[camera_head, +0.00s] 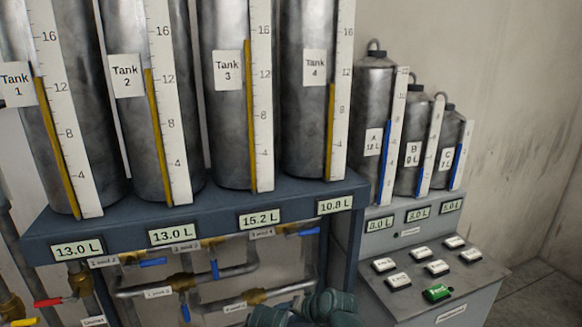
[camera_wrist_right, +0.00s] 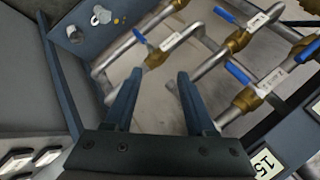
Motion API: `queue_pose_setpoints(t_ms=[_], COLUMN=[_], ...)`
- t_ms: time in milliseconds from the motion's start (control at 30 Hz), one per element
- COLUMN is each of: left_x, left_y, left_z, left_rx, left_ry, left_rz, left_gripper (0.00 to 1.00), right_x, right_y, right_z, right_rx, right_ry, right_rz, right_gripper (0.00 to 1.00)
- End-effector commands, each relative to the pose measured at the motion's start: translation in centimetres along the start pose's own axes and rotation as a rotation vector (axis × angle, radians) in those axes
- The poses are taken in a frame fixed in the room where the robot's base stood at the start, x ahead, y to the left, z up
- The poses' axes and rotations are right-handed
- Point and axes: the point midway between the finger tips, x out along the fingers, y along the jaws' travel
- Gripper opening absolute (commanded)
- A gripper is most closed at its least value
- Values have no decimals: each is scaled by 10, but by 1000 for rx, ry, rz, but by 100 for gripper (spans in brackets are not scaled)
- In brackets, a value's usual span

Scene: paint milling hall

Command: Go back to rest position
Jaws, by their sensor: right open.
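My right gripper (camera_wrist_right: 157,82) is open and empty in the right wrist view, its two dark fingers apart. Beyond the fingers are pipes and a blue-handled valve (camera_wrist_right: 240,73); nothing is between the fingers. In the head view, dark green rounded parts of my own arm show at the bottom edge, in front of the pipework. The jaws themselves cannot be made out there. My left gripper is in neither view.
Four large steel tanks, including Tank 3 (camera_head: 228,120), stand on a blue bench (camera_head: 205,207) with displays reading 13.0, 13.0, 15.2 and 10.8 L. Valves, one red-handled (camera_head: 47,302), sit below. Three smaller canisters and a button console (camera_head: 470,280) stand right.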

Motion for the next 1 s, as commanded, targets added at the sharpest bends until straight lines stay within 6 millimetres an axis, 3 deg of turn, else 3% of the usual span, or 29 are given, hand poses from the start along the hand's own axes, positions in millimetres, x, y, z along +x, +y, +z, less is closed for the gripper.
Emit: queue_pose_setpoints(t_ms=[33,100,200,300,500,1000], left_x=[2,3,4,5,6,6], left_y=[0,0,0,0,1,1], left_z=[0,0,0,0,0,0], left_rx=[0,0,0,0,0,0], left_ry=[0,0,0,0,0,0], left_rz=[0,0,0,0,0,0], left_gripper=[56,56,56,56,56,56], right_x=[2,-3,-20,-38,-59,-60], right_y=[12,34,63,84,101,102], right_z=[36,72,106,125,137,137], right_rx=[-123,-272,-431,-532,-607,-608], right_ry=[-105,-240,-400,-515,-616,-620], right_rz=[92,225,389,514,630,636], right_gripper=[56,56,56,56,56,56])
